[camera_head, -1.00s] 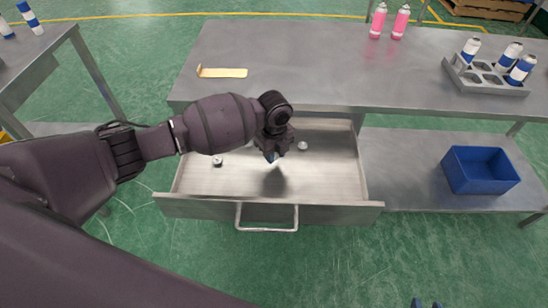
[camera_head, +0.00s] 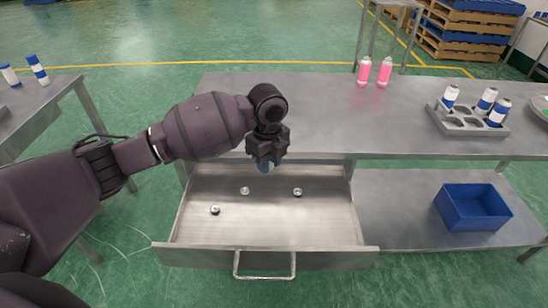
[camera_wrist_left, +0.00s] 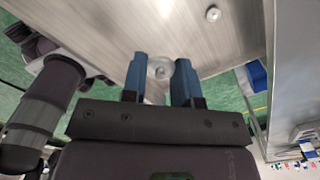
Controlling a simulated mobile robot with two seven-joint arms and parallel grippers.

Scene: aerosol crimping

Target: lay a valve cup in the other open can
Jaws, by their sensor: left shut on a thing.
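My left gripper (camera_head: 265,165) is above the back of the open drawer (camera_head: 265,258). In the left wrist view its blue fingers are shut on a small pale valve cup (camera_wrist_left: 160,70). Three loose valve cups lie on the drawer floor: one at left (camera_head: 215,210), one in the middle (camera_head: 245,190) and one at right (camera_head: 298,192). Blue-and-white cans (camera_head: 450,95) (camera_head: 487,98) (camera_head: 499,111) stand in a grey rack (camera_head: 462,129) at the table's right. Their tops are too small to tell open from closed. My right gripper is out of view.
Two pink cans (camera_head: 364,70) (camera_head: 384,71) stand at the back of the steel table (camera_head: 320,110). A blue bin (camera_head: 473,207) sits on the lower shelf. More blue-and-white cans (camera_head: 38,69) stand on the left table. The tabletop between arm and rack is clear.

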